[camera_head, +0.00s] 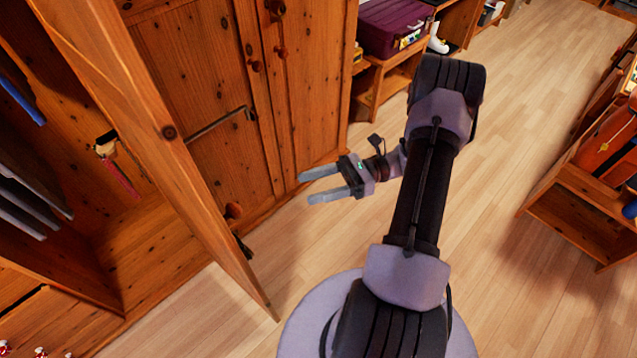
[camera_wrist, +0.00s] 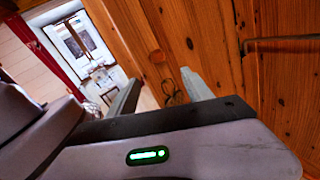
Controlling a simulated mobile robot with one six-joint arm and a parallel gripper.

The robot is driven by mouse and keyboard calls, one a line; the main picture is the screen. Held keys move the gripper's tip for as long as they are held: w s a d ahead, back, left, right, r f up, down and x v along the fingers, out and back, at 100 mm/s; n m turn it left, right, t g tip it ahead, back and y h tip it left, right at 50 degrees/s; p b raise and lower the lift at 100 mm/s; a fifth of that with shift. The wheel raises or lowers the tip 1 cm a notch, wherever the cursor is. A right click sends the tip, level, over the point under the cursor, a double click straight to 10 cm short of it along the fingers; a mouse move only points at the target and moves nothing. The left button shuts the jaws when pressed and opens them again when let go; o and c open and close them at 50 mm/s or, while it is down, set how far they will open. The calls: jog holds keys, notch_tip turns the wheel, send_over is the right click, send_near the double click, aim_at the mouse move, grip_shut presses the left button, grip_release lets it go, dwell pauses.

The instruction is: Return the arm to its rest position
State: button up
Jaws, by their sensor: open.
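My arm rises from my base in the middle of the head view and bends over toward the left. My gripper (camera_head: 322,183) is open, with nothing between its two grey fingers. The fingers point left, toward the wooden wardrobe (camera_head: 205,95), and appear apart from it. In the wrist view my gripper (camera_wrist: 160,95) shows its two fingers spread, with wooden panels beyond them.
An open wardrobe door (camera_head: 160,140) stands out over the floor left of my gripper. A metal bar handle (camera_head: 217,123) sits behind it. A purple suitcase (camera_head: 393,27) rests on a shelf at the back. A low wooden shelf unit (camera_head: 585,190) stands right. Floor (camera_head: 500,110) between is clear.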

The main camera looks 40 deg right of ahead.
jog(key=s+a+r+n+h+b, duration=0.2)
jog(key=s+a+r+n+h, duration=0.3)
jog(key=a+r+n+h, duration=0.2)
jog(key=s+a+r+n+h+b, duration=0.2)
jog(key=s+a+r+n+h, duration=0.2)
jog(key=a+r+n+h, duration=0.4)
jog(key=a+r+n, duration=0.2)
jog(key=a+n, duration=0.1)
jog(key=n, duration=0.2)
jog(key=shift+s+a, duration=0.3)
jog(key=shift+s, duration=0.05)
